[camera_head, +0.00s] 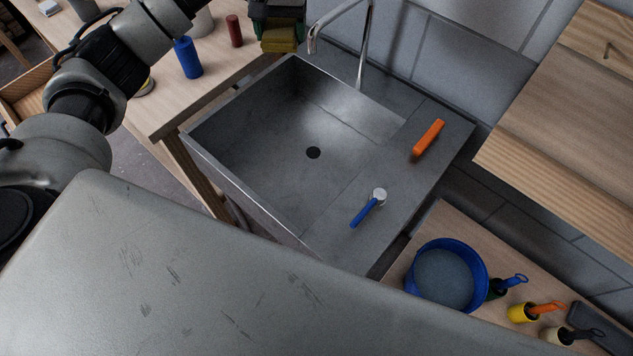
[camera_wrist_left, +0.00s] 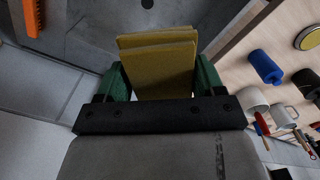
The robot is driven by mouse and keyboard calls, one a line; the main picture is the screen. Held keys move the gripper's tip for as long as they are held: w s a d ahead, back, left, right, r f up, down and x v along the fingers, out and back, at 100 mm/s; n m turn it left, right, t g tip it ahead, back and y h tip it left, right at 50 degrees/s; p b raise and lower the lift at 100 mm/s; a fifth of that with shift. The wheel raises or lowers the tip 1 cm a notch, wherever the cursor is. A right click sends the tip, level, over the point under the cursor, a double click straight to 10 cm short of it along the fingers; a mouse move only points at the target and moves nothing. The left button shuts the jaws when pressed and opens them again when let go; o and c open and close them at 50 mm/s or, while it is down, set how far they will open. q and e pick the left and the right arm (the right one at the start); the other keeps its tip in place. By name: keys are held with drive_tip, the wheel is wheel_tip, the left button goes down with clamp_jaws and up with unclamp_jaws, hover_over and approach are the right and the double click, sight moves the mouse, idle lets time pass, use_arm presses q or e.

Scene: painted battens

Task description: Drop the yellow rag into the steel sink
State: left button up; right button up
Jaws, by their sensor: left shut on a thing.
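The yellow rag (camera_head: 279,39) is a folded, dull yellow cloth. My left gripper (camera_head: 278,28), with green fingers, is shut on it at the sink's far left corner, in the head view. In the left wrist view the rag (camera_wrist_left: 160,65) sits between the two green fingers, its folded layers sticking out ahead of them. The steel sink (camera_head: 255,150) is an empty square basin with a dark round drain. The rag appears above the basin's rim; its exact height is hard to tell. My right gripper does not show.
A chrome faucet (camera_head: 362,45) rises close to the right of my left gripper. An orange bar (camera_head: 428,138) and a blue-handled brush (camera_head: 368,208) lie on the drainboard. A blue cylinder (camera_head: 187,58) and a dark red one (camera_head: 234,31) stand on the left table. A blue bucket (camera_head: 481,272) is at lower right.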

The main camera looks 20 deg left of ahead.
use_arm(q)
drive_tip(key=o, duration=1)
drive_tip(key=shift+r, duration=0.15)
drive_tip(key=shift+r, duration=0.3)
wheel_tip(320, 180, up, 10)
drive_tip(key=shift+f, duration=0.1)
